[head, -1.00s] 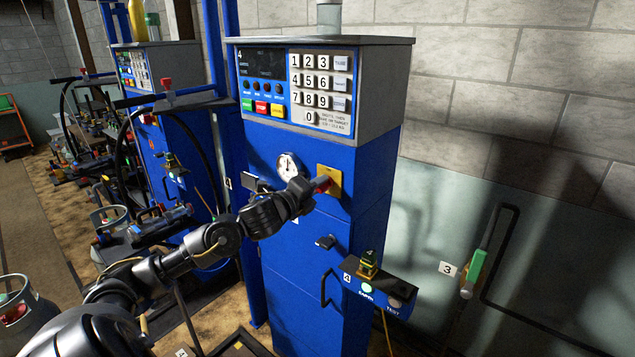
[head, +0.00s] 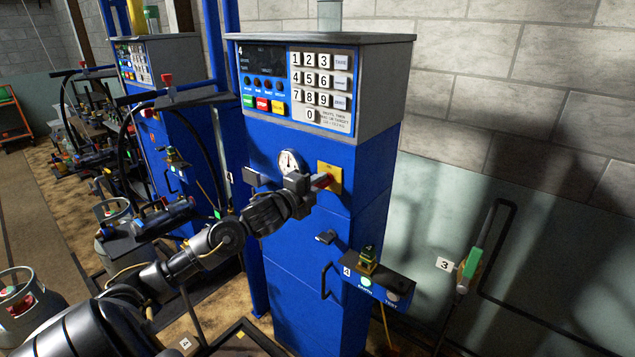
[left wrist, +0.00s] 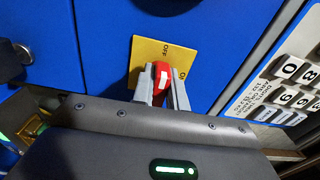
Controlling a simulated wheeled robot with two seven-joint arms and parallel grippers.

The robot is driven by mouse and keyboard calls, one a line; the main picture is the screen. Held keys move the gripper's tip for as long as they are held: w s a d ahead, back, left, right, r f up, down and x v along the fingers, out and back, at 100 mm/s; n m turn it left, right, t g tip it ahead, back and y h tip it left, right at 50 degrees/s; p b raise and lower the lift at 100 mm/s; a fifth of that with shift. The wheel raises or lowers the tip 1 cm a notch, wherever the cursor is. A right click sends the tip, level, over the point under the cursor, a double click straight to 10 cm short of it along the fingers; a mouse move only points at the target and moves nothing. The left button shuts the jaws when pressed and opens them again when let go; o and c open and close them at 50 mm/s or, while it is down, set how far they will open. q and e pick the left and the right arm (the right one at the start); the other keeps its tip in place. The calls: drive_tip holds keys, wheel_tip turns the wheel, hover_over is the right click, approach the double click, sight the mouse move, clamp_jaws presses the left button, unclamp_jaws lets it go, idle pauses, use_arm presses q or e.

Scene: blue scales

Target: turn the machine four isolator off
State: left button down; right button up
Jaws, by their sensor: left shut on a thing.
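The machine four isolator is a red handle (head: 321,181) on a yellow plate (head: 335,178), on the front of the blue cabinet marked 4. My left gripper (head: 309,186) is at the handle, reaching in from the left. In the left wrist view the gripper (left wrist: 162,92) is shut on the red handle (left wrist: 162,76), one finger on each side. The yellow plate (left wrist: 147,52) there shows the words OFF and ON. The gripper's body hides the lower part of the plate. I cannot tell exactly which word the handle points to. My right gripper is not in view.
A keypad (head: 319,82) and a gauge (head: 289,161) are on the same cabinet. A small shelf box (head: 377,279) with a green light juts out below the isolator. A gas cylinder (head: 27,306) stands at lower left.

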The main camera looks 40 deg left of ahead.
use_arm(q)
drive_tip(key=c, duration=1.4)
unclamp_jaws()
drive_tip(key=shift+s, duration=0.15)
drive_tip(key=shift+s+f, duration=0.1)
drive_tip(key=shift+s, duration=0.2)
drive_tip(key=s+b, duration=0.3)
drive_tip(key=s, duration=0.7)
drive_tip(key=shift+d, duration=0.1)
